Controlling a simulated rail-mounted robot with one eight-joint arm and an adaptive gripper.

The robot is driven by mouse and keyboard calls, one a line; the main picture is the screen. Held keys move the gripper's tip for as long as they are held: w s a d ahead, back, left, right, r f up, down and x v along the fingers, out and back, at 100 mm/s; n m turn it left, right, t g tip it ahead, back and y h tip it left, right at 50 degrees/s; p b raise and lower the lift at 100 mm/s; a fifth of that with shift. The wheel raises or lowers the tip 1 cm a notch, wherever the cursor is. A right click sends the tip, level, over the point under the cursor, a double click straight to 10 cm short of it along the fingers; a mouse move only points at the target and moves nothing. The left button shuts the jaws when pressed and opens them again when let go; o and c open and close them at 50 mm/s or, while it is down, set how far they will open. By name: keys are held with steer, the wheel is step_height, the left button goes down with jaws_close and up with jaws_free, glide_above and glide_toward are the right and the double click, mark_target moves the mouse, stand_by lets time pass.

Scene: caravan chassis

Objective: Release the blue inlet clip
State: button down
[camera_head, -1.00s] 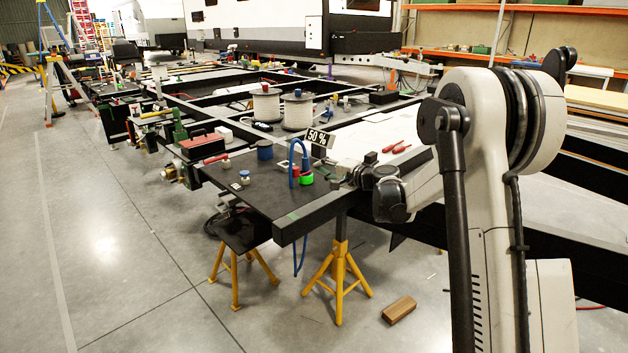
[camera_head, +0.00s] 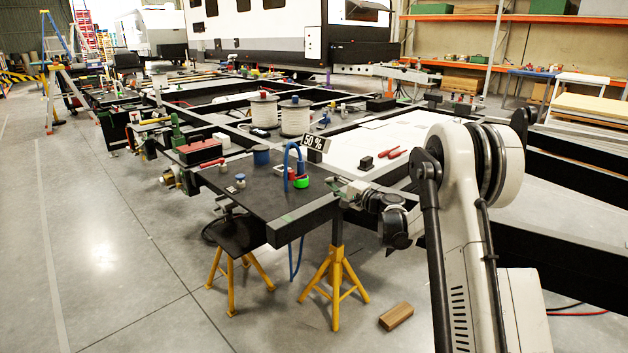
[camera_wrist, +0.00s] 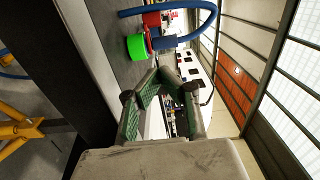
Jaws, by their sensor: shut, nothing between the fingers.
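A blue hose (camera_head: 289,155) arches up from the black deck to a fitting with a red part (camera_head: 298,167) and a bright green ring (camera_head: 301,182). In the wrist view the hose (camera_wrist: 208,18), red part (camera_wrist: 152,19), green ring (camera_wrist: 137,46) and a blue piece (camera_wrist: 165,42) appear sideways above my fingers. I cannot tell for certain whether this blue piece is the inlet clip. My gripper (camera_head: 338,187) is just right of the fitting and apart from it. Its green-padded fingers meet at the tips (camera_wrist: 160,73), shut and empty.
A "50 %" sign (camera_head: 315,143) stands close behind the fitting. The dark frame beam (camera_head: 303,218) runs along the deck's near edge, above a yellow stand (camera_head: 336,275). A blue cup (camera_head: 261,155) and white reels (camera_head: 295,117) stand farther back.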

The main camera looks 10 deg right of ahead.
steer(key=b+x, duration=0.2)
steer(key=x, duration=0.7)
steer(key=shift+f, duration=0.15)
steer(key=a, duration=0.1)
steer(key=w+a+b, duration=0.1)
steer(key=a, duration=0.1)
steer(key=shift+w+a, duration=0.15)
steer(key=shift+a, duration=0.4)
